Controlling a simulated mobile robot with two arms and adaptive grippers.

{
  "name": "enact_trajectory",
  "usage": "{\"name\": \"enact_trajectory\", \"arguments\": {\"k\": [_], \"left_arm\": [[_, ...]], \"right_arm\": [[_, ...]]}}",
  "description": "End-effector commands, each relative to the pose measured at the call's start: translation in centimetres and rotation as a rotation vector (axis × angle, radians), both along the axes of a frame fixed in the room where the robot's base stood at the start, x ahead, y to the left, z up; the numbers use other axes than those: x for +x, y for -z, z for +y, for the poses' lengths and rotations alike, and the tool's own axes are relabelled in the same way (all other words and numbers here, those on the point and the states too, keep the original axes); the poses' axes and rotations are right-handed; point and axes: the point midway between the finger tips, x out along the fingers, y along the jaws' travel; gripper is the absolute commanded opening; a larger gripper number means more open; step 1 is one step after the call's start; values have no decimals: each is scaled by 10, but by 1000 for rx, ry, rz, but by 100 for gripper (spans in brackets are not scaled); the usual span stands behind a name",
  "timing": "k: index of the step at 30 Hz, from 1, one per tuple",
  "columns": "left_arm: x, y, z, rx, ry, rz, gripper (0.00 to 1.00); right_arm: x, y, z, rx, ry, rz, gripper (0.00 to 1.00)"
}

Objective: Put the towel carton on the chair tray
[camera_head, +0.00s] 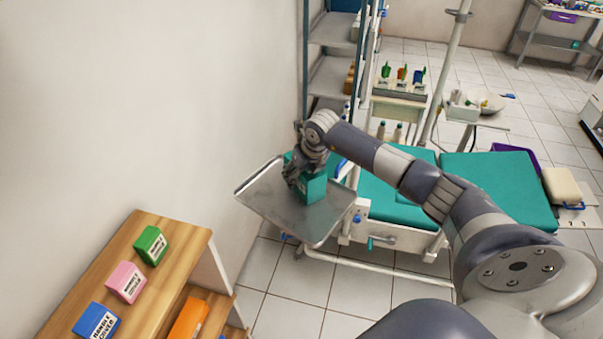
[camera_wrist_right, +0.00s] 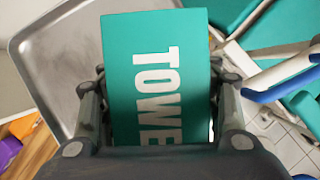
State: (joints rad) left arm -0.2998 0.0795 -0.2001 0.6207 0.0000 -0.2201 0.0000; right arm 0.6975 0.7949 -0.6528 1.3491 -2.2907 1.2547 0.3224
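The towel carton (camera_head: 313,189) is a teal box at the tray in the head view. In the right wrist view the carton (camera_wrist_right: 155,70) fills the middle, with white "TOWE" lettering visible. My right gripper (camera_head: 298,181) is shut on the carton, with a finger on each side of it in the wrist view (camera_wrist_right: 160,100). The chair tray (camera_head: 270,206) is a grey metal tray beside the teal chair, and its rim and bare surface show in the wrist view (camera_wrist_right: 50,50). I cannot tell whether the carton touches the tray. My left gripper is not in view.
A wooden shelf (camera_head: 175,232) at lower left holds green (camera_head: 150,245), pink (camera_head: 126,282) and blue (camera_head: 96,322) cartons. The teal dental chair (camera_head: 495,185) stands right of the tray. A metal rack (camera_head: 330,75) stands behind. The tray's front and left areas are bare.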

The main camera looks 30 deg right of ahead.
Motion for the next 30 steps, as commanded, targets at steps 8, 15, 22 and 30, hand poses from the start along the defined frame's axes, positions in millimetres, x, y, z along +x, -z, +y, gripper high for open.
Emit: {"name": "enact_trajectory", "arguments": {"k": [8,15,22,30], "left_arm": [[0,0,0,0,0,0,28],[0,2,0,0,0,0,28],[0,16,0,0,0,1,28],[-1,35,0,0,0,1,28]], "right_arm": [[0,0,0,0,0,1,72],[-2,-6,0,0,-1,-1,72],[-14,-36,0,-2,-1,-5,72],[-35,-86,1,-2,-1,-4,72]]}}
